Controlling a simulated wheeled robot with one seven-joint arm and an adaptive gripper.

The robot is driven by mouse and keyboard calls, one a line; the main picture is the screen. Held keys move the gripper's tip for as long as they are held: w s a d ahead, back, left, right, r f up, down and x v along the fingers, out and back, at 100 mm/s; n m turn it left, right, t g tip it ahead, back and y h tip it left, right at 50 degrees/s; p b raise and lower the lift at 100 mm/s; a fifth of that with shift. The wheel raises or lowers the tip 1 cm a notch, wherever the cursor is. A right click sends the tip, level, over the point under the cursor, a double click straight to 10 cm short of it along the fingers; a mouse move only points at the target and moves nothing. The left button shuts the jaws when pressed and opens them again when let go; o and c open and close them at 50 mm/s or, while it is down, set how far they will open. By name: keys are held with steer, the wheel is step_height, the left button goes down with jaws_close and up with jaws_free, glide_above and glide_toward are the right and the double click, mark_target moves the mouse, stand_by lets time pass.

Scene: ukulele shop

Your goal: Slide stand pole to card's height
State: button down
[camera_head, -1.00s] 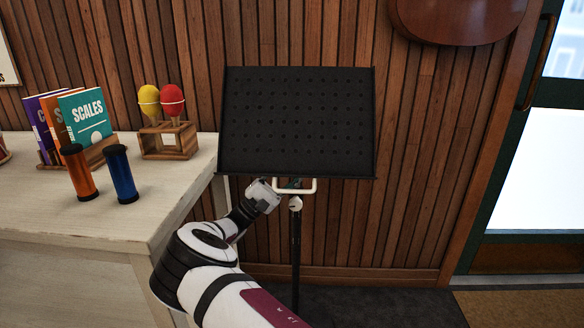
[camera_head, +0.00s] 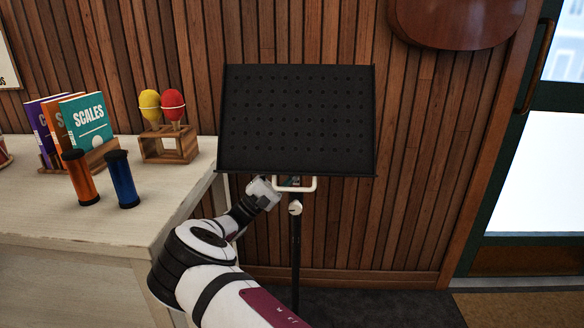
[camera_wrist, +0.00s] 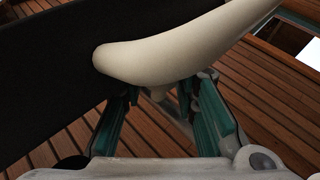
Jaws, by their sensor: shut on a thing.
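The music stand's black perforated desk (camera_head: 297,118) is upright in front of the wood-slat wall. A cream loop handle (camera_head: 314,186) sits just under its lower edge. Below it are a pale round knob (camera_head: 296,208) and the thin black pole (camera_head: 296,262). My gripper (camera_head: 288,184) reaches the handle from the left and is shut on it. In the wrist view the handle (camera_wrist: 180,50) lies large across the teal fingers (camera_wrist: 165,105), hiding part of the grip. I cannot make out for certain which thing is the card.
A pale counter (camera_head: 60,225) at left holds books (camera_head: 87,120), a maraca rack (camera_head: 167,147) with a small white panel, an orange tube (camera_head: 81,178) and a blue tube (camera_head: 122,179). A glass door (camera_head: 540,170) is at right. Floor right of the pole is clear.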

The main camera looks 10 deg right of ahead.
mark_target(271, 158)
step_height(271, 158, up, 9)
steer(key=p, duration=0.3)
steer(key=shift+r+p, duration=0.2)
steer(key=shift+p, duration=0.2)
steer(key=shift+f, duration=0.1)
steer(key=c, duration=1.2)
jaws_free()
steer(key=shift+c, duration=0.2)
steer(key=shift+a+f, duration=0.1)
steer(key=v, duration=0.7)
steer(key=shift+f, duration=0.2)
